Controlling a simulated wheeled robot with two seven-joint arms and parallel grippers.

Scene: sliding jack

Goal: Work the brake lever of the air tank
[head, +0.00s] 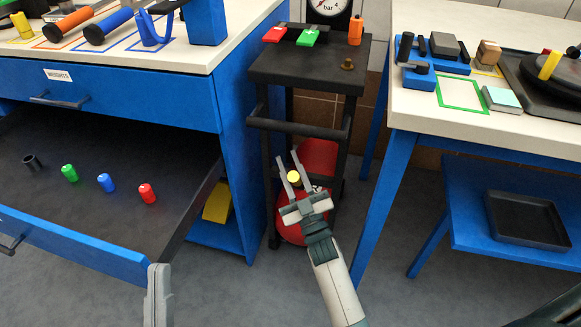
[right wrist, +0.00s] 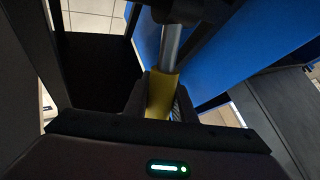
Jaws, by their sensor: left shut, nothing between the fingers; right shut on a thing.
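The red air tank (head: 288,218) sits low in the black cart, partly hidden behind my right gripper and arm. The brake lever's yellow grip (head: 294,177) shows between the fingertips of my right gripper (head: 294,168). In the right wrist view the same yellow grip (right wrist: 160,97) lies between the fingers, with a grey rod running up from it to a dark mount. My right gripper is shut on this grip. My left gripper (head: 157,290) is shut and empty at the bottom of the head view, in front of the open drawer and away from the tank.
The black cart (head: 306,69) stands between a blue workbench with an open drawer (head: 100,225) and a white-topped blue table (head: 490,130). A pressure gauge (head: 327,5) is above the cart. The cart's front bar (head: 300,126) crosses above my right gripper. The floor in front is clear.

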